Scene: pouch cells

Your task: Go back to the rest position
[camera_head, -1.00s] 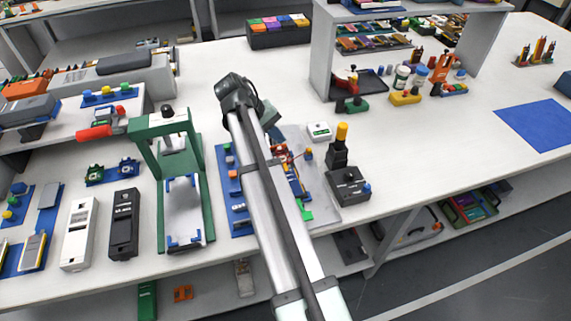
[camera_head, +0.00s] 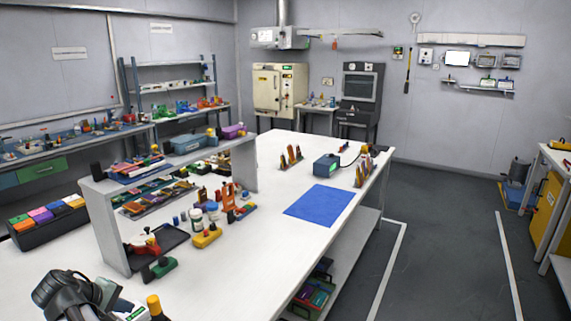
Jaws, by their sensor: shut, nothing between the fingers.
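My gripper is not in view. Only a dark joint of my own arm (camera_head: 65,295) shows at the lower left corner, over the white bench (camera_head: 215,285). The rest of my arm is cut off by the bottom edge, so the pose of its far end cannot be told.
A white shelf unit (camera_head: 112,235) with trays stands on the bench. Near it are a black tray (camera_head: 172,238), a green clamp (camera_head: 158,268) and small jars. A blue mat (camera_head: 320,206) lies in clear space. A yellow-topped post (camera_head: 154,305) stands beside my arm.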

